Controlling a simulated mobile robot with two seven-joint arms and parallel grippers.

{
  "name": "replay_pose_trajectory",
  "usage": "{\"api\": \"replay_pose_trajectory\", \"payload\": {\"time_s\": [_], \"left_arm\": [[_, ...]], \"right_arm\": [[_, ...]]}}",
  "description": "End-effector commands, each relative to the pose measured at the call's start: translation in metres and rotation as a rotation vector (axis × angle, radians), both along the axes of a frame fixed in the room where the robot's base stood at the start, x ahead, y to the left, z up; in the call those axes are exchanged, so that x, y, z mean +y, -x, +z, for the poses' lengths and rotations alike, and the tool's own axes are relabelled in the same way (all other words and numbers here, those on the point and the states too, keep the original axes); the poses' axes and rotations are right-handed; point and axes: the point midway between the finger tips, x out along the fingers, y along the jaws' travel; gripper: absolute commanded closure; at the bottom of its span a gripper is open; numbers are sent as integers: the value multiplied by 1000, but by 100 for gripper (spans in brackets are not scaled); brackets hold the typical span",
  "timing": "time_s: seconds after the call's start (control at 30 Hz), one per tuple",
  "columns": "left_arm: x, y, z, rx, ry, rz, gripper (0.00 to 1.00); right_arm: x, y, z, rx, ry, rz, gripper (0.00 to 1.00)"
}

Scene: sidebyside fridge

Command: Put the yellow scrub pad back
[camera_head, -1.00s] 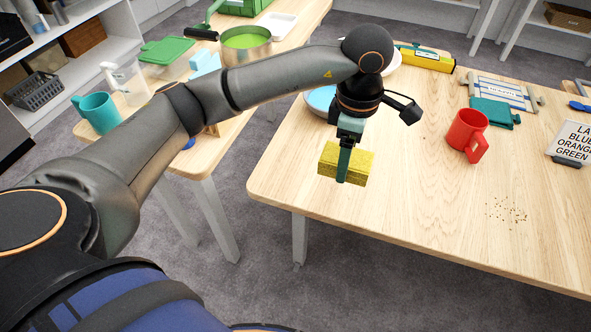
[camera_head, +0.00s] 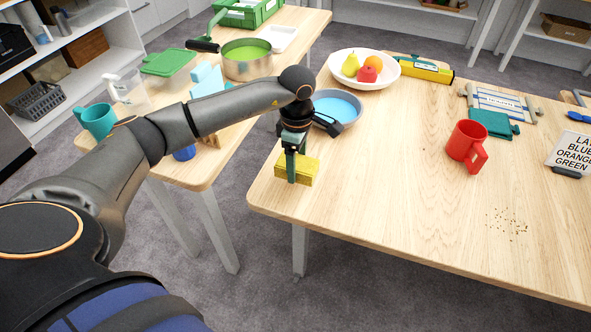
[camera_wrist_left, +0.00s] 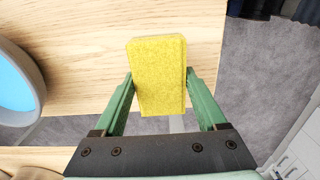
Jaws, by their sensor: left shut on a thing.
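The yellow scrub pad (camera_head: 310,170) is a small block held between the fingers of my left gripper (camera_head: 291,170). In the head view the pad is at the near left corner of the right-hand table (camera_head: 370,200). In the left wrist view, the pad (camera_wrist_left: 158,75) sits between the two green fingers of my left gripper (camera_wrist_left: 160,85), which press its sides. I cannot tell whether the pad touches the table top or hangs slightly above it. My right gripper is not in view.
A grey bowl with blue inside (camera_head: 352,125) stands just behind my left gripper. A fruit bowl (camera_head: 338,72), a red mug (camera_head: 465,142), a teal cloth (camera_head: 490,123) and crumbs (camera_head: 508,224) are on the same table. A gap separates it from the left table (camera_head: 200,174).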

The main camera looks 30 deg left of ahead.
Motion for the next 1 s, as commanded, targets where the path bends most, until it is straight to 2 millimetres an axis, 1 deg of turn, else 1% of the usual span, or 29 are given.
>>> {"api": "replay_pose_trajectory", "payload": {"time_s": [0.03, 0.2, 0.47, 0.63, 0.67, 0.87, 0.9, 1.0], "left_arm": [[5, 0, -6, 2, -1, 5, 84], [5, 0, -29, 2, -1, 2, 84], [4, 0, -31, -1, 1, 2, 84], [4, 0, -37, -1, 1, 2, 84], [4, 0, -36, -1, 1, 2, 24], [4, 0, -36, 0, 0, 2, 2], [4, 0, -36, 0, 0, 2, 0], [4, 0, -36, 0, 0, 2, 0]], "right_arm": [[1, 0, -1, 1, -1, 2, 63], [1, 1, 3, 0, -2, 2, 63], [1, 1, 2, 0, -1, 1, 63], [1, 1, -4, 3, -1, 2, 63], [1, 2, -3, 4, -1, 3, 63], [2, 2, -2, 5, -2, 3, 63], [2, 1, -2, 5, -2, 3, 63], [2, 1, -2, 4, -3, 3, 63]]}}
